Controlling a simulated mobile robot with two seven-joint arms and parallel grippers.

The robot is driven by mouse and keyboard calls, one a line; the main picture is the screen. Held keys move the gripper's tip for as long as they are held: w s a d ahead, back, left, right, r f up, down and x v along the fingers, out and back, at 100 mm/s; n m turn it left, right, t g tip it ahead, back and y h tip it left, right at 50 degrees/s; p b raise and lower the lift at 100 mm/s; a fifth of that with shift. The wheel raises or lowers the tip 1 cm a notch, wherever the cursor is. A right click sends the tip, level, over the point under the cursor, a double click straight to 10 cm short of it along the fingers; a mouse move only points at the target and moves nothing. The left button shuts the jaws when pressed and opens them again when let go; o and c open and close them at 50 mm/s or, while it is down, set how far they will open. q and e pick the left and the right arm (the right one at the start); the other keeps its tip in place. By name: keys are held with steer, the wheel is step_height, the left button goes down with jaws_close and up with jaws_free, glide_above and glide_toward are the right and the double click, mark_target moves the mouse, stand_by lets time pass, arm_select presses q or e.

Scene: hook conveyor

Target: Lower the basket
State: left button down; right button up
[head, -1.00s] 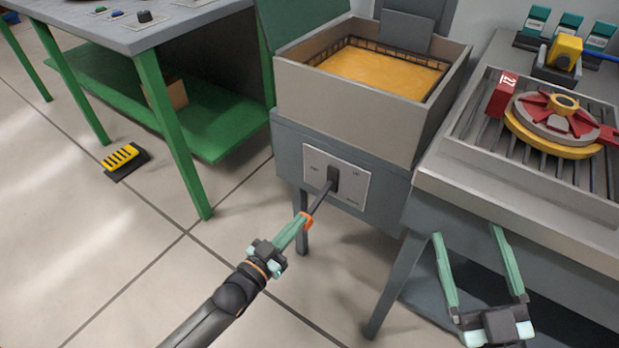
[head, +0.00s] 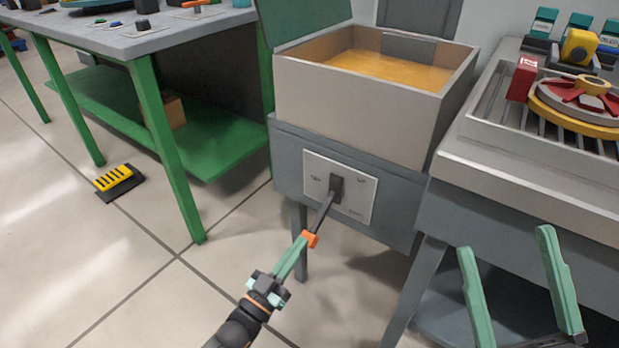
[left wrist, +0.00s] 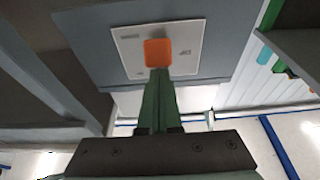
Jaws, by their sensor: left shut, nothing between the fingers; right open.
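The basket's dark wire rim is not visible now in the grey tank (head: 350,105) of orange liquid (head: 390,67). A grey plate (head: 408,47) at the tank's back reaches down below the rim. On the tank's front is a white panel (head: 360,205) with a dark lever (head: 327,203) that slants down toward me and ends in an orange knob (head: 310,239). My left gripper (head: 303,246) is shut with its fingertips at the knob, which also shows in the left wrist view (left wrist: 158,53). My right gripper (head: 504,240) is open and empty, low at the right.
A grey grated table (head: 540,165) with a red and yellow wheel (head: 580,105) stands at the right, above my right gripper. A green-legged workbench (head: 165,135) stands at the left. A yellow and black pedal (head: 118,180) lies on the floor, which is open between.

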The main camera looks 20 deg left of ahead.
arm_select(q)
steer(key=shift+w+d+f, duration=0.1)
steer(key=shift+f, duration=0.3)
arm_select(e)
steer(key=shift+f, duration=0.15)
arm_select(q)
steer(key=shift+r, duration=0.1)
